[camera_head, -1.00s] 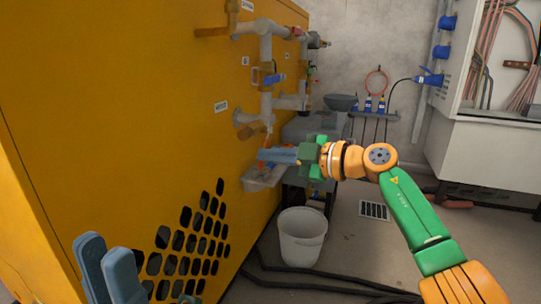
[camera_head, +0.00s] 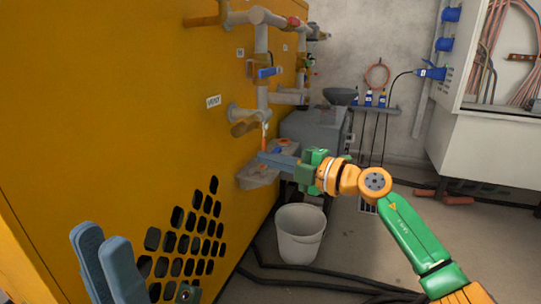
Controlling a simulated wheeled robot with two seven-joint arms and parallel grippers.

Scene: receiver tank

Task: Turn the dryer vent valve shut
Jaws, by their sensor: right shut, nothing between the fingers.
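A small label (camera_head: 213,101), seemingly reading VENT, is on the yellow cabinet beside a grey pipe fitting (camera_head: 243,113). Below the fitting, a thin orange lever (camera_head: 264,136) hangs nearly upright; I take it for the vent valve handle. My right gripper (camera_head: 268,157) is shut and empty, its blue-grey fingers pointing left just below the lever. I cannot tell whether they touch it. My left gripper (camera_head: 103,238) is at the lower left in front of the cabinet, away from the valve. Its two fingers show close together, and their gap is unclear.
The yellow cabinet (camera_head: 110,120) fills the left side. Another valve with a blue handle (camera_head: 269,72) is higher on the pipes. A pale tray (camera_head: 257,177) is under the lever. A white bucket (camera_head: 300,235) and black hoses (camera_head: 330,279) are on the floor.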

